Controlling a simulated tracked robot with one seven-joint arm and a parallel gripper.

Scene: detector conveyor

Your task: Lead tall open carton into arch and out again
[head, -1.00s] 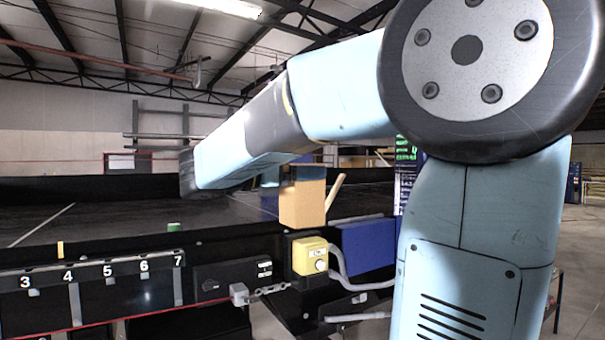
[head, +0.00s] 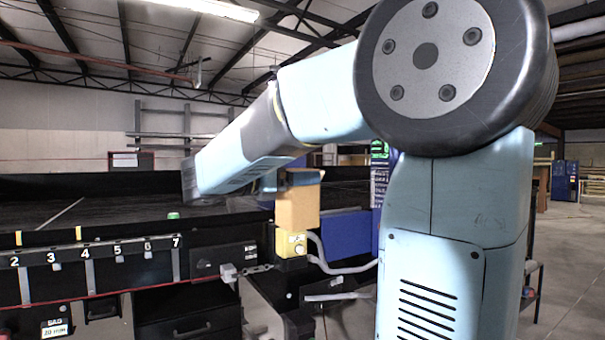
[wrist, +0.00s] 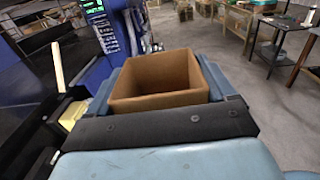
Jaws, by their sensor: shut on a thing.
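The tall open carton (head: 298,210) is plain brown and hangs upright below my gripper (head: 291,180) in the head view. In the wrist view the carton (wrist: 128,103) shows its open top and looks empty. My gripper is shut on it, with pale blue finger parts at its left and right sides. The arch shows as a blue post with a green-lit display (head: 381,178), behind the carton and partly hidden by my arm. The arch display also shows at the upper left of the wrist view (wrist: 98,22). The carton is apart from it.
A black conveyor bed (head: 100,212) with a numbered front rail (head: 100,253) runs to the left. A yellow switch box (head: 291,245) with grey conduit sits just below the carton. Benches (wrist: 275,45) stand at the far right, with open floor (wrist: 225,65) before them.

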